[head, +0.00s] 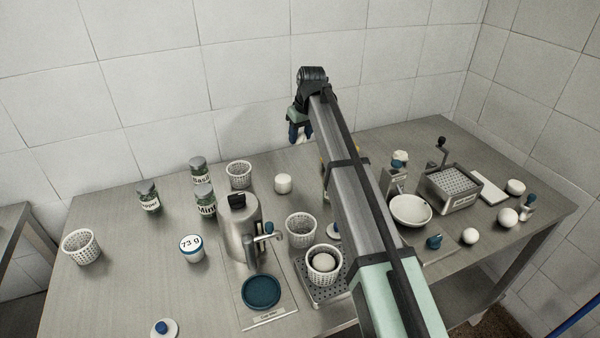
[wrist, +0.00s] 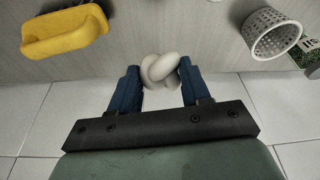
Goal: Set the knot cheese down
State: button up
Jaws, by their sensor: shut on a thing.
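The knot cheese (wrist: 160,70) is a pale, rounded knot between the blue fingertips of my gripper (wrist: 160,84) in the wrist view. My gripper is shut on it. In the head view my gripper (head: 300,132) hangs near the back edge of the table, by the wall. Only a small pale bit of the cheese (head: 302,140) shows there below the fingers. I cannot tell whether the cheese touches the table.
A yellow dish (wrist: 62,34) lies left of the cheese in the wrist view, and a white perforated basket (wrist: 270,34) stands right. Several baskets stand about.

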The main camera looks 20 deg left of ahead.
aim_at(299, 170)
jog(key=shift+f, duration=5.75)
jog(key=shift+f, duration=0.15)
jog(key=o, duration=1)
jog(key=shift+o, duration=0.2)
jog(key=v, duration=1.2)
